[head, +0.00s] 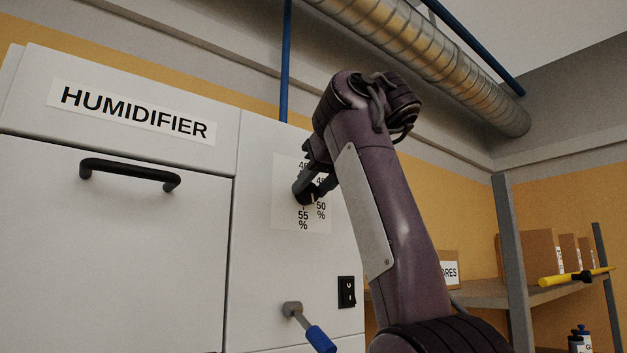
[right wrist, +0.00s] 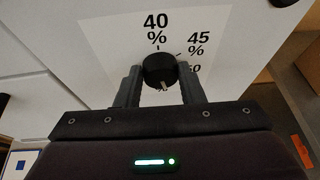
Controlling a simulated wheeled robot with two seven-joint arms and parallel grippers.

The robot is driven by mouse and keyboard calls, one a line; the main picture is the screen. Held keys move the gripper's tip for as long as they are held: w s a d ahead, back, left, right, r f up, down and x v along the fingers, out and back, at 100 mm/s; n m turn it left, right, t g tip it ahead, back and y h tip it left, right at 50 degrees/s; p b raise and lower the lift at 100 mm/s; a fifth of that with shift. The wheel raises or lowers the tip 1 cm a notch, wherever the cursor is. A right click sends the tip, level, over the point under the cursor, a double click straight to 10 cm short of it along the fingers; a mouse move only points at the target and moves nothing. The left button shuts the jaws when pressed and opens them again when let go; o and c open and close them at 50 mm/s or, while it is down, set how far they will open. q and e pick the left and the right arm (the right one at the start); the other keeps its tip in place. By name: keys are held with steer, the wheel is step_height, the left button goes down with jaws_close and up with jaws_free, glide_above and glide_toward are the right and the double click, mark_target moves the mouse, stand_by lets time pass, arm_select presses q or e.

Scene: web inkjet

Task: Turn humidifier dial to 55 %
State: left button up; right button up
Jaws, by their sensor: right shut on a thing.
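The humidifier (head: 120,220) is a large white cabinet with its name on a label at the upper left. Its dial (head: 304,196) is a small black knob on a white scale sheet (head: 284,215); in the right wrist view the dial (right wrist: 157,69) shows between the fingers. The scale has 40 % at top, then 45 %, 50 % and 55 % clockwise. My right gripper (head: 308,182) is shut on the dial, one finger on each side. A small light mark shows at the dial's lower edge, but I cannot read the setting surely. My left gripper is out of view.
A black handle (head: 130,174) is on the cabinet door. Below the dial are a black switch (head: 346,292) and a lever with a blue grip (head: 320,340). A shelf (head: 550,292) with boxes and a yellow tool (head: 575,277) stands at right.

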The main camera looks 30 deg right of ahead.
steer(key=shift+w+d+f+m+y, duration=0.1)
steer(key=shift+f+m+y, duration=0.05)
steer(key=shift+m+y, duration=0.55)
steer(key=o, duration=1)
steer(key=shift+p, duration=0.3)
steer(key=b+v, duration=0.2)
steer(key=v, duration=0.6)
steer(key=shift+w, duration=0.15)
